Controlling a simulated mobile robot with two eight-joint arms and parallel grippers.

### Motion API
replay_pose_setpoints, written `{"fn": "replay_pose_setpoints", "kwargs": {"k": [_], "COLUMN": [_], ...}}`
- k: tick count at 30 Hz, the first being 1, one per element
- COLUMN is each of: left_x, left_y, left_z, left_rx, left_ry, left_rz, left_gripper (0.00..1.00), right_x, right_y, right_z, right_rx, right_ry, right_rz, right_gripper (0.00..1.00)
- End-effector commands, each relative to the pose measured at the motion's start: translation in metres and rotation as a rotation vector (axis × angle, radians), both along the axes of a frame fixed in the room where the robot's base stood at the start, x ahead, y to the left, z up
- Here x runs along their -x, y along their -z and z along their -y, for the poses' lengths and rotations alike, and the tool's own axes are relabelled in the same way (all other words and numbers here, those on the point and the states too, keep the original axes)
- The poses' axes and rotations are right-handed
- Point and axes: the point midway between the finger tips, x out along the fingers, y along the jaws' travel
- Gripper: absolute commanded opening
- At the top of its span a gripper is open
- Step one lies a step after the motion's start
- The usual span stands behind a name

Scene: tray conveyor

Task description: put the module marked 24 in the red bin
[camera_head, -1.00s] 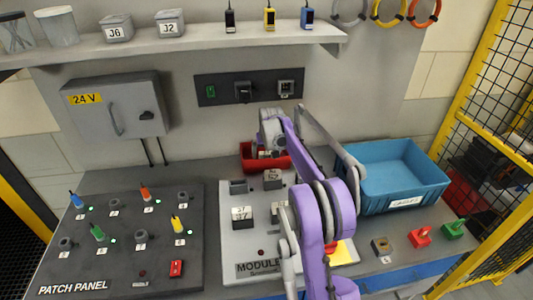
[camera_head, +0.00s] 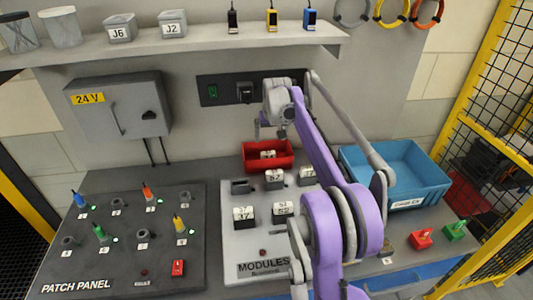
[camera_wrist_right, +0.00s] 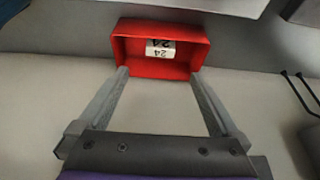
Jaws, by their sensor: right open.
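The module marked 24 lies inside the red bin, label showing, in the head view (camera_head: 268,155) and in the right wrist view (camera_wrist_right: 160,49). The red bin (camera_head: 284,163) stands at the back of the bench behind the module board; it also shows in the right wrist view (camera_wrist_right: 125,48). My right gripper (camera_head: 271,130) is open and empty above the bin, apart from the module. Its two fingers show spread in the right wrist view (camera_wrist_right: 158,82). My left gripper is not in view.
The grey MODULES board (camera_head: 236,260) holds several other marked modules, such as one marked 37 (camera_head: 244,216). A blue crate (camera_head: 425,188) stands to the right. The patch panel (camera_head: 110,270) is at left. A shelf (camera_head: 200,45) runs above.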

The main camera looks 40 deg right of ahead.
Motion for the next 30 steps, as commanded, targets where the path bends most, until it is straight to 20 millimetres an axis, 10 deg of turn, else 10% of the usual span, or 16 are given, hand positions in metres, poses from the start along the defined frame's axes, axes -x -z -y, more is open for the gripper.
{"fn": "replay_pose_setpoints", "kwargs": {"k": [8,14,21,30], "left_x": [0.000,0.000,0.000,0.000], "left_y": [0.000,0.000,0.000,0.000], "left_z": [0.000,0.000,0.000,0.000], "left_rx": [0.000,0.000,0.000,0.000], "left_ry": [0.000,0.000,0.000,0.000], "left_rz": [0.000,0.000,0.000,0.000], "left_gripper": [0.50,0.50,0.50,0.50], "right_x": [0.004,0.039,0.128,0.255], "right_y": [-0.004,-0.010,0.012,0.085], "right_z": [-0.013,-0.091,-0.203,-0.291], "right_rx": [0.001,0.006,0.018,0.024], "right_ry": [-0.013,-0.106,-0.261,-0.438], "right_rz": [0.002,0.015,0.043,0.083], "right_gripper": [0.99,0.99,0.99,0.99]}}
